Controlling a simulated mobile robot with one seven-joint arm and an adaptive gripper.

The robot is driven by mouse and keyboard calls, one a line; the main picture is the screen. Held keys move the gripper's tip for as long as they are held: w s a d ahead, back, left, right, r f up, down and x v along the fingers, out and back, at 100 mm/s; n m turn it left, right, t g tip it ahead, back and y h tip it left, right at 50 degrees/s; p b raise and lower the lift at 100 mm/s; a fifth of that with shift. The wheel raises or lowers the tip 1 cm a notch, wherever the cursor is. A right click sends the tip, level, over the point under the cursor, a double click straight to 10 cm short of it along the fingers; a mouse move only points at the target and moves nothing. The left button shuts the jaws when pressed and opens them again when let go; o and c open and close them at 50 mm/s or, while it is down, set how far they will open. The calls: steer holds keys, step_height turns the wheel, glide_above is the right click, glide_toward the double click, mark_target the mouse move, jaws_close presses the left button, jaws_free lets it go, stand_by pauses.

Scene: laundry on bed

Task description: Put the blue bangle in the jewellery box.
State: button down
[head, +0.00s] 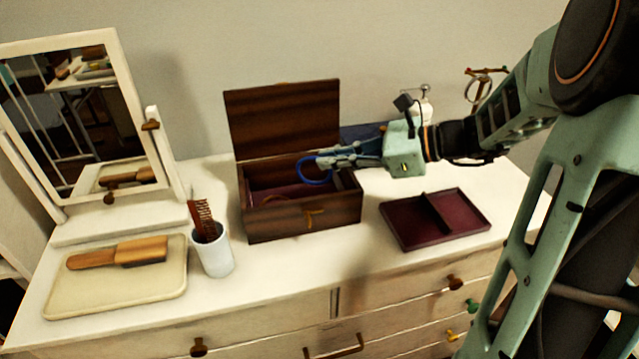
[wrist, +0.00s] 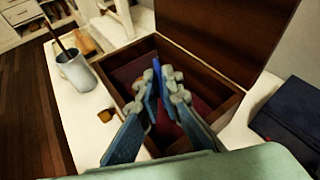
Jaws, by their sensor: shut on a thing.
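The dark wooden jewellery box (head: 335,217) stands on the white dresser with its lid raised and a reddish lining inside. It also shows in the wrist view (wrist: 224,106), below the fingers. My gripper (head: 322,161) is over the box opening, shut on the blue bangle (head: 316,183). The bangle hangs from the fingertips, tilted, its lower part within the outline of the opening. Whether it touches the lining I cannot tell. In the wrist view, my gripper (wrist: 165,76) points into the box; its blue fingers make the bangle hard to make out.
A maroon divided tray (head: 408,226) lies right of the box. A white cup with a comb (head: 215,254) stands to the left, near a brush (head: 118,253) on a cream mat. A mirror (head: 85,115) stands far left.

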steer(key=a+f, duration=0.1)
steer(key=w+a+f, duration=0.1)
steer(key=shift+f, duration=0.35)
steer(key=shift+a+f+b, duration=0.1)
steer(key=shift+f+b, duration=0.4)
steer(key=shift+f, duration=1.15)
steer(key=shift+f, duration=0.15)
steer(key=c, duration=2.5)
jaws_free()
steer(key=shift+c, duration=0.2)
steer(key=shift+o, duration=0.7)
